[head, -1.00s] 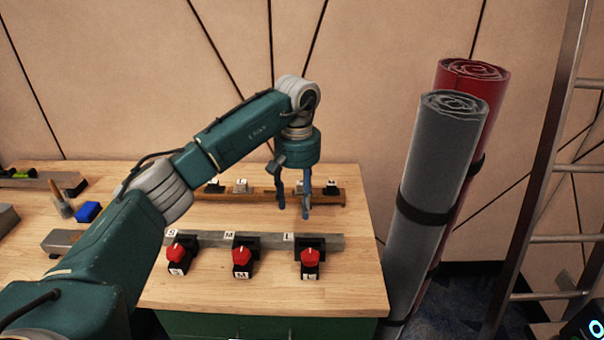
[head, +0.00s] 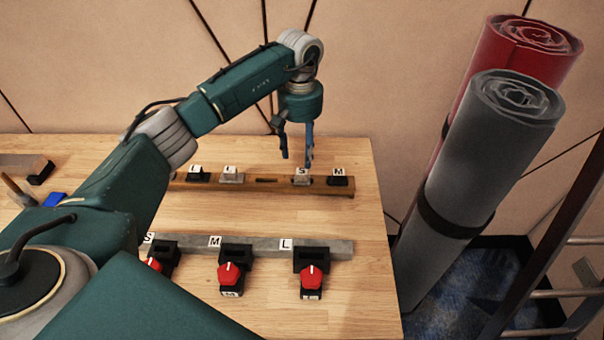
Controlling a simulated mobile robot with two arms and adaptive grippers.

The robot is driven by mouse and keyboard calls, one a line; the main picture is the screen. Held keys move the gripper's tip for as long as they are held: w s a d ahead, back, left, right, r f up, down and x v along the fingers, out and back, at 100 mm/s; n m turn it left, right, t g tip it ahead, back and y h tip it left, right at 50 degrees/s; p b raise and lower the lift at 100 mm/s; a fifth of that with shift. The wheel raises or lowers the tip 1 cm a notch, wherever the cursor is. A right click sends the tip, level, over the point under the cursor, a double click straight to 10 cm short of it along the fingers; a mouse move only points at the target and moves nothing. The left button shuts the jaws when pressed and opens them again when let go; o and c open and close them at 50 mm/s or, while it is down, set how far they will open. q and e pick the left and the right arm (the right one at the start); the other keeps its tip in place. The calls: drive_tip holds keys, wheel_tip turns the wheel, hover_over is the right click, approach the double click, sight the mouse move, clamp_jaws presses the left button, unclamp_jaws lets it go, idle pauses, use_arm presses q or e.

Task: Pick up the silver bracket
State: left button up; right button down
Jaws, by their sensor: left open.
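Two small silver brackets sit on the brown wooden rail (head: 265,190) at the back of the table. One silver bracket (head: 302,181) carries a white label S, and the other silver bracket (head: 231,179) stands further left with a label I cannot read surely. My left gripper (head: 297,161) is open and empty, with its fingers pointing down. Its right fingertip appears just above or behind the S bracket; I cannot tell whether they touch. The left finger is to the left of that bracket. My right gripper is not in view.
A black piece labelled M (head: 337,181) and a dark green piece (head: 198,175) share the rail, with an empty slot between the silver brackets. A grey front rail (head: 190,244) has several red-knobbed units. Rolled mats (head: 480,160) stand right of the table.

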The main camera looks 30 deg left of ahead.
sight(302, 170)
use_arm(q)
drive_tip(key=f, duration=0.1)
drive_tip(key=f+p, duration=0.1)
drive_tip(key=f, duration=0.1)
drive_tip(key=f+p, duration=0.1)
drive_tip(key=f, duration=0.1)
drive_tip(key=shift+d, duration=0.25)
drive_tip(key=shift+f+p, duration=0.3)
drive_tip(key=shift+f, duration=0.2)
clamp_jaws()
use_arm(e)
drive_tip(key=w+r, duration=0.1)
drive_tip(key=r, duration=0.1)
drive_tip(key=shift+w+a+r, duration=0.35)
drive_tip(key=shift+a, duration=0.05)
